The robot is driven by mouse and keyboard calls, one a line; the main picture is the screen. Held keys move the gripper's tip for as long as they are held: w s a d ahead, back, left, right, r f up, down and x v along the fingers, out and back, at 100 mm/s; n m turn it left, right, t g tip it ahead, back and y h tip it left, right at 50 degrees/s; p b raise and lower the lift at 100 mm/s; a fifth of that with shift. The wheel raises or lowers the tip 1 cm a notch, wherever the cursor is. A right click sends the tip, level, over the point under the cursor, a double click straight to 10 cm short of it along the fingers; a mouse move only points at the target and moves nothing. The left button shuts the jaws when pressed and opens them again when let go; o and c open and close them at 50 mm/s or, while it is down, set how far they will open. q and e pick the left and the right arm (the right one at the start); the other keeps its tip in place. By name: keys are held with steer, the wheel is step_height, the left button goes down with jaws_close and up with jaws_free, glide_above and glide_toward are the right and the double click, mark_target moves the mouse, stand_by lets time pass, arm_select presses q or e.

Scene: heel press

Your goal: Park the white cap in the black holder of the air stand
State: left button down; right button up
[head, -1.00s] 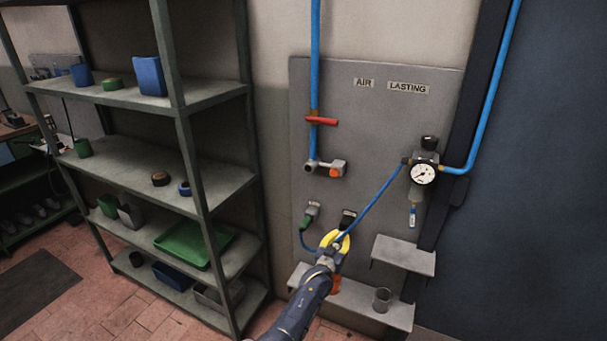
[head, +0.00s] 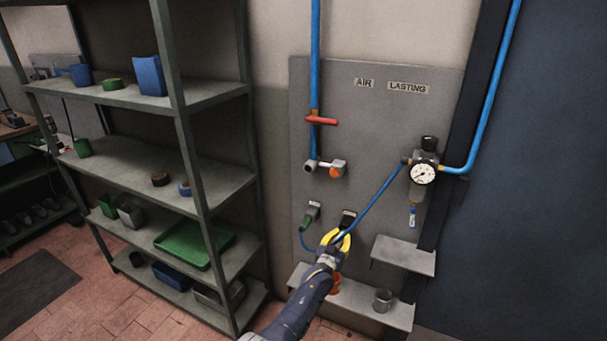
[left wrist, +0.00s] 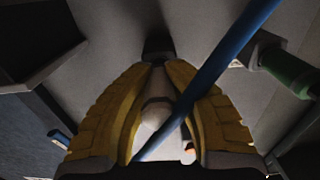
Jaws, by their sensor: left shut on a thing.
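The white cap (left wrist: 155,116) sits between the yellow fingers of my left gripper (head: 336,240) in the left wrist view. The fingers (left wrist: 157,85) are shut on it. In the head view the fingers hide the cap. The black holder (head: 348,217) is on the grey panel of the air stand (head: 375,130), just above the fingertips; it also shows in the left wrist view (left wrist: 157,48), straight beyond the cap. I cannot tell whether the cap touches the holder. My right gripper is not in view.
A thin blue hose (head: 374,196) from the gauge (head: 423,173) crosses in front of the cap. A green connector (head: 308,217) hangs left of the holder. Two small shelves (head: 403,254) are below right; the lower one carries a grey cup (head: 382,300). A rack (head: 130,160) stands left.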

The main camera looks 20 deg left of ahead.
arm_select(q)
steer(key=shift+w+d, duration=0.15)
steer(key=shift+w, duration=0.85)
steer(key=c, duration=1.4)
jaws_free()
steer(key=shift+s+f, duration=0.1)
